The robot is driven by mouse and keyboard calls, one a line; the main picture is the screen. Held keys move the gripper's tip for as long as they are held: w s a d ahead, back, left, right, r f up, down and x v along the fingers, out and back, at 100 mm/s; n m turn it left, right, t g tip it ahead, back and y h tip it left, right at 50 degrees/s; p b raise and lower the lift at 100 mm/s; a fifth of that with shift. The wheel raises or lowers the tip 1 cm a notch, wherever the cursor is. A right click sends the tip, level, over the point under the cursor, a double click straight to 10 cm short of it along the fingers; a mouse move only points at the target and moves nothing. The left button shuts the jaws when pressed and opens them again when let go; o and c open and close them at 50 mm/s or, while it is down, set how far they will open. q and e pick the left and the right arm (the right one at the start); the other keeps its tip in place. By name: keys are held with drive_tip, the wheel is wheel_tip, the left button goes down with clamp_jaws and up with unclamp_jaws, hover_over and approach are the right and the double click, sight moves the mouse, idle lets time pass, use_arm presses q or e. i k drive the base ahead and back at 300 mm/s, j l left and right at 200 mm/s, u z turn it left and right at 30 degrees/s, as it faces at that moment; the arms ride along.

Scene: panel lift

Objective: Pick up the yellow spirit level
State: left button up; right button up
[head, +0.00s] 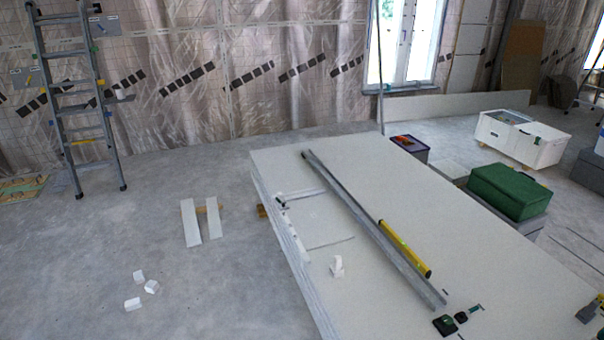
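The yellow spirit level (405,249) lies on the stack of pale panels (440,210), close along the right side of a long grey metal profile (365,220). Whether the two touch, I cannot tell. The level runs from upper left to lower right, and its whole length shows. Neither my left nor my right gripper can be made out in the head view.
A small green-and-black tool (445,325) and a black tape measure (461,317) lie near the profile's lower end. A white piece (337,266) stands to the left. A green case (508,190) sits right of the stack. A partly cut-off grey object (588,311) is at the right edge.

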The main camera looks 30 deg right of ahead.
sight(425, 271)
drive_tip(key=i+j, duration=0.1)
drive_tip(key=i, duration=0.7)
drive_tip(key=i+j, duration=0.1)
drive_tip(key=i, duration=0.7)
